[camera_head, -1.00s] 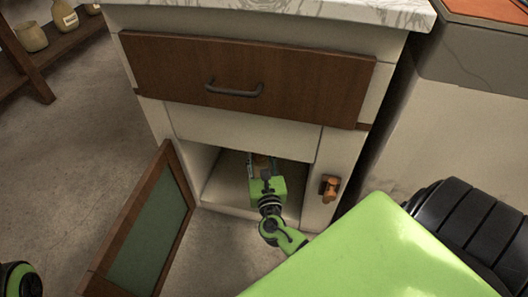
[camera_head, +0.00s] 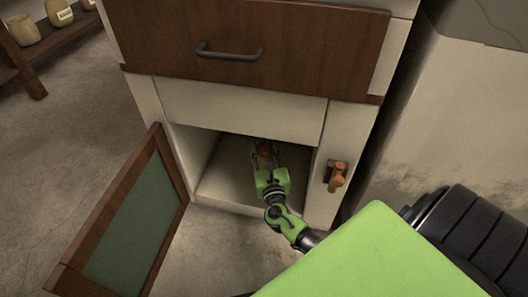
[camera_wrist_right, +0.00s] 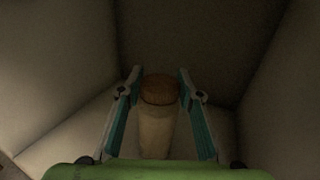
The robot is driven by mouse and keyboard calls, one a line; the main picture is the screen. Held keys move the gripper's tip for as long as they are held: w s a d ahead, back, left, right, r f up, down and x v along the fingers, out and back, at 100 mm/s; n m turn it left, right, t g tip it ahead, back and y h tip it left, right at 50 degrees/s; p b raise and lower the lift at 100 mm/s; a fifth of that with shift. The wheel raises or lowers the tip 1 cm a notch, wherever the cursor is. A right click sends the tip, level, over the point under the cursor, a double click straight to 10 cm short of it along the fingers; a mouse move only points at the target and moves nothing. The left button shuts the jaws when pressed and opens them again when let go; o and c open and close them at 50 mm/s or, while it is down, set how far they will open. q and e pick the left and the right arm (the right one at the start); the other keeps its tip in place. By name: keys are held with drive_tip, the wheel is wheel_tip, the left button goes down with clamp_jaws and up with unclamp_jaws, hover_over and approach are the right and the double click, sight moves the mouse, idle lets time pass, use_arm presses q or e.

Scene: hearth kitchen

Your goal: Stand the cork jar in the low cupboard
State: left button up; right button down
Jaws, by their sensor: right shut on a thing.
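The low cupboard (camera_head: 224,176) is open, with bare pale walls and floor. My right gripper (camera_head: 264,152) is inside it, reaching toward the back. In the right wrist view, the cork jar (camera_wrist_right: 157,132), pale with a brown cork top, stands between the two fingers of my right gripper (camera_wrist_right: 159,78), which is shut on it. In the head view only a little brown of the jar shows between the fingers. Whether its base touches the cupboard floor is hidden. My left gripper is out of view.
The cupboard door (camera_head: 138,222) with a green panel hangs open to the left. An orange-brown latch (camera_head: 336,177) sits on the right post. A wooden drawer (camera_head: 300,50) is above. A shelf with jars (camera_head: 58,12) stands far left.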

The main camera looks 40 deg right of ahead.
drive_tip(key=shift+r, duration=0.1)
drive_tip(key=c, duration=1.4)
unclamp_jaws()
drive_tip(key=shift+f, duration=0.2)
drive_tip(key=shift+c, duration=0.2)
drive_tip(key=shift+r, duration=0.1)
